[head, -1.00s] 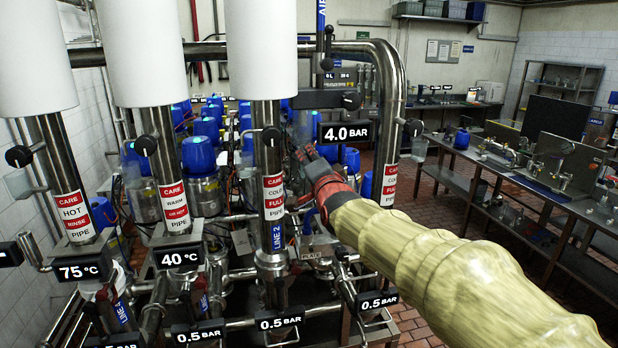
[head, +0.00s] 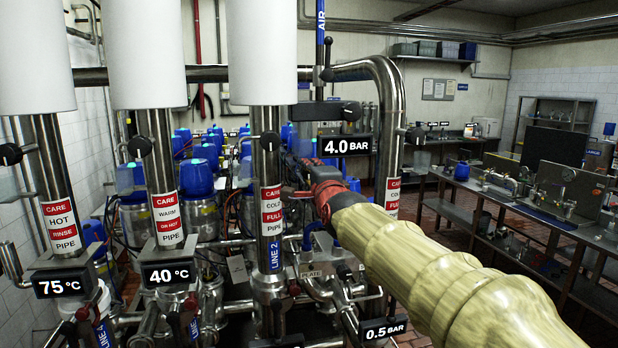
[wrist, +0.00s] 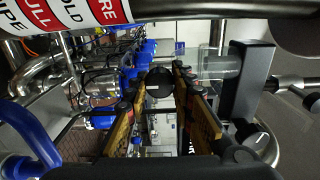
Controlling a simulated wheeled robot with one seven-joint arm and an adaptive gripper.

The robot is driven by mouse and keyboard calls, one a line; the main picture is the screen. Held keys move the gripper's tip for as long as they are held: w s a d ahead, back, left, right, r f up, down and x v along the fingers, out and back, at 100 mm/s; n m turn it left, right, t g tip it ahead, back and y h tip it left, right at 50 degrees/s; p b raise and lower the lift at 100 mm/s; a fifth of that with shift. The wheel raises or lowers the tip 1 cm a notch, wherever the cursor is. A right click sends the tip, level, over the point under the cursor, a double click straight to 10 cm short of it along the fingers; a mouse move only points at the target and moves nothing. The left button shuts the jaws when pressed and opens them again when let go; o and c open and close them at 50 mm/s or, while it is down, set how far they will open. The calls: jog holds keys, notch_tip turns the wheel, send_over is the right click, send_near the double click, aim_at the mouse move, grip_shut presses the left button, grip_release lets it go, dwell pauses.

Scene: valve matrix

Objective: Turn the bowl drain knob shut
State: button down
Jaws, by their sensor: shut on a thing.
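A round black knob (wrist: 160,83) sits between the two fingers of my gripper (wrist: 158,90) in the wrist view, and the gripper is shut on it. It appears to be the bowl drain knob, at the end of a clear bowl (wrist: 213,64). The bowl joins a dark grey housing (wrist: 247,90) in that view. In the head view my gripper (head: 300,185) reaches in below the 4.0 BAR display (head: 346,145), under the dark housing (head: 312,112). The knob cannot be made out in the head view, and its turn angle is unclear.
The CARE COLD FULL pipe (head: 268,180) stands close left of my gripper. A bent steel pipe (head: 392,110) stands to the right. Blue-capped units (head: 199,178) crowd behind, and lower valves and pipes lie below. A bench (head: 462,190) stands farther right.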

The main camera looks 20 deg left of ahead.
jog(key=c, duration=1.5)
grip_release()
jog(key=shift+s, duration=0.1)
jog(key=v, duration=1.1)
jog(key=shift+s+d, duration=0.2)
jog(key=shift+s, duration=0.15)
